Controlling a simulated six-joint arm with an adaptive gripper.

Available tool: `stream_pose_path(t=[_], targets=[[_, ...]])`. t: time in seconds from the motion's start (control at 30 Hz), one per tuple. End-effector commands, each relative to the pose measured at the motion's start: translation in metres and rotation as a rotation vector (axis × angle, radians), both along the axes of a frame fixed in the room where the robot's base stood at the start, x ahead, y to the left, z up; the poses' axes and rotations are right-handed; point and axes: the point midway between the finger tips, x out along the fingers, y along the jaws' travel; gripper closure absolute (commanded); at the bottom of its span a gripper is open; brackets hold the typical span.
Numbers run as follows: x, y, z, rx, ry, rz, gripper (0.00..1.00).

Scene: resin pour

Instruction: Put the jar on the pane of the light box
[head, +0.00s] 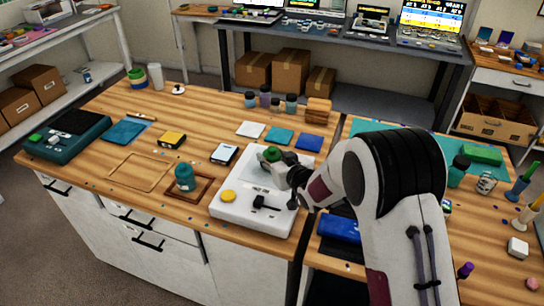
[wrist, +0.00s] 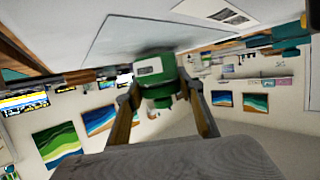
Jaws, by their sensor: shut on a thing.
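The jar (wrist: 148,67) is green with a white label; its green top also shows in the head view (head: 272,154). My gripper (head: 279,162) is shut on the jar, with one finger on each side of it in the wrist view (wrist: 158,92). The light box (head: 222,212) is a white box with a yellow knob and a black lever on its front part. Its pale pane (head: 254,174) lies under the jar. In the upside-down wrist view, the jar's base is at or very close to the pane (wrist: 190,30), with a dark shadow around it. I cannot tell whether they touch.
Several small jars (head: 265,97) stand farther back. A blue item (head: 338,228) lies at the right.

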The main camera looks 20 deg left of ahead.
Motion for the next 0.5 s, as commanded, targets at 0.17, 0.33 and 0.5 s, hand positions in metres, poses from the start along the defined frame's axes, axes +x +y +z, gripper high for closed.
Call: stream_pose_path(t=[0.17, 0.33, 0.5], targets=[[0.0004, 0.0002, -0.0007, 0.001, -0.001, 0.0, 1.0], [0.0003, 0.0002, -0.001, 0.001, -0.001, 0.0, 1.0], [0.0001, 0.0, -0.0045, 0.001, 0.001, 0.0, 0.57]])
